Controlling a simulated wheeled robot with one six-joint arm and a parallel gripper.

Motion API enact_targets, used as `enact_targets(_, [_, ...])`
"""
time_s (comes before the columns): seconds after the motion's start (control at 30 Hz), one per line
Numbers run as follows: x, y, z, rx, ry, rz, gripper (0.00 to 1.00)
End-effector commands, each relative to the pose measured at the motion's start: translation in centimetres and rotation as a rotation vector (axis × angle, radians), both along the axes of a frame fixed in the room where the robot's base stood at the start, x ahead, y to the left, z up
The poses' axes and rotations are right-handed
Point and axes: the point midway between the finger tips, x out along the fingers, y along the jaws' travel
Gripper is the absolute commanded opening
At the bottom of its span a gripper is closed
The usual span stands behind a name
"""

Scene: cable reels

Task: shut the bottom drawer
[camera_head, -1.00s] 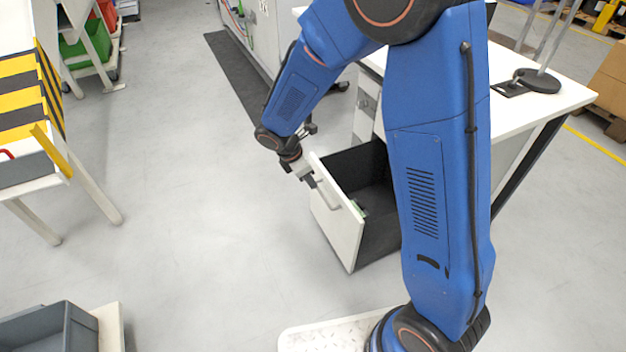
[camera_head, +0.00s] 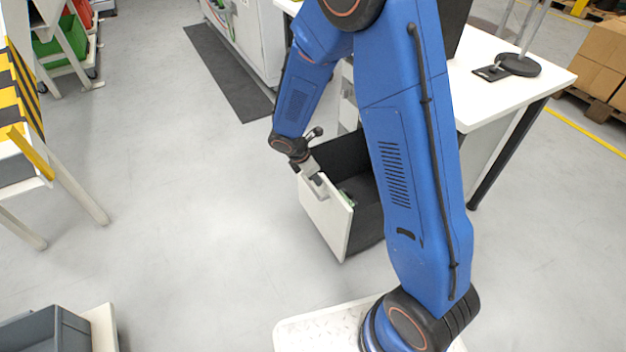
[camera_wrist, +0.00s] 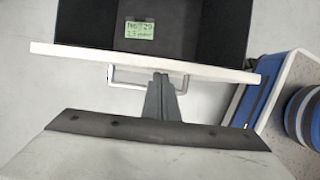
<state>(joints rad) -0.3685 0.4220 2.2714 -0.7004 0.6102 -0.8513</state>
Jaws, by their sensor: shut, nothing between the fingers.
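The bottom drawer (camera_head: 325,222) stands pulled out from under the white desk. It has a white front and dark inner walls. Its bar handle (camera_head: 325,188) is on the outer side of the front, and it also shows in the wrist view (camera_wrist: 125,84). My gripper (camera_head: 318,180) is shut and empty at the drawer front. In the wrist view its fingers (camera_wrist: 160,82) reach to the handle bar and overlap it; whether they touch it I cannot tell. A green label (camera_wrist: 139,31) lies inside the drawer. My blue arm hides the drawer's right side.
The white desk (camera_head: 530,85) stands behind and right of the drawer. A dark mat (camera_head: 228,70) lies along a grey cabinet. A striped table (camera_head: 25,110) is at the left, with a grey bin (camera_head: 45,332) at the lower left. The floor left of the drawer is clear.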

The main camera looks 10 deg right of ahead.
Motion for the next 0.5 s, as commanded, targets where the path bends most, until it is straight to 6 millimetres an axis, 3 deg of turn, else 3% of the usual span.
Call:
enact_targets(0.3, [0.1,-0.2,0.0,0.000,0.000,0.000,0.00])
enact_targets(0.5, [0.6,-2.2,0.0,0.000,0.000,-0.003,0.00])
